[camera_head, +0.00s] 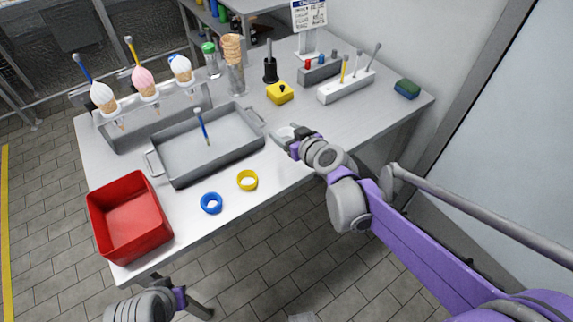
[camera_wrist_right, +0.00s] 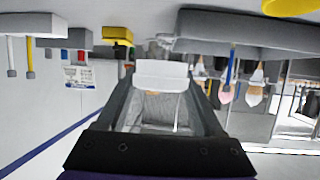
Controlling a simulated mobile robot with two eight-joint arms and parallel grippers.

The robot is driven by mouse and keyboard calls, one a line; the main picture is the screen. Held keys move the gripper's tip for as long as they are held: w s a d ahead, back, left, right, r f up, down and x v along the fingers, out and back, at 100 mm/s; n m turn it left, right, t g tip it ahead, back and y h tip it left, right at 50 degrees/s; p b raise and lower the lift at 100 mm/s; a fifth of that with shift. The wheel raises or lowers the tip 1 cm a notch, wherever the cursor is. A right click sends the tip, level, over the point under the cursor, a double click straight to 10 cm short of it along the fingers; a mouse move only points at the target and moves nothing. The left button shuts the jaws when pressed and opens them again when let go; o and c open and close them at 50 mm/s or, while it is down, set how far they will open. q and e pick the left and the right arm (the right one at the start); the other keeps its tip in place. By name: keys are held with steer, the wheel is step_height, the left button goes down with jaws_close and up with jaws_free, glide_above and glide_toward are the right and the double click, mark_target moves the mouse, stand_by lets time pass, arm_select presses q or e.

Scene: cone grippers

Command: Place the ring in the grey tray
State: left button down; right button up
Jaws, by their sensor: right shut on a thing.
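The grey tray (camera_head: 235,133), with handles at its ends, sits on the table with a blue-handled tool (camera_head: 202,126) standing inside. My right gripper (camera_head: 287,136) is at the table's front edge, just right of the tray and outside it. It is shut on a white ring (camera_wrist_right: 160,73), seen as a pale band between the fingers in the right wrist view; its hole is hard to make out there. A blue ring (camera_head: 211,203) and a yellow ring (camera_head: 247,180) lie on the table in front of the tray. Part of my left arm shows at the bottom left, but its fingers do not.
A red bin (camera_head: 127,218) stands at the table's front left corner. A rack (camera_head: 150,117) of ice-cream cones stands behind the tray. A yellow block (camera_head: 280,93), tool holders and a green-blue sponge (camera_head: 407,89) are to the right.

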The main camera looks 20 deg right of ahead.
mark_target(286, 161)
steer(key=shift+w+r, duration=0.1)
steer(key=shift+r, duration=0.05)
step_height(286, 161, down, 10)
steer(key=shift+r+b, duration=0.15)
steer(key=shift+b, duration=1.05)
steer(key=shift+f, duration=0.2)
steer(key=o, duration=1.3)
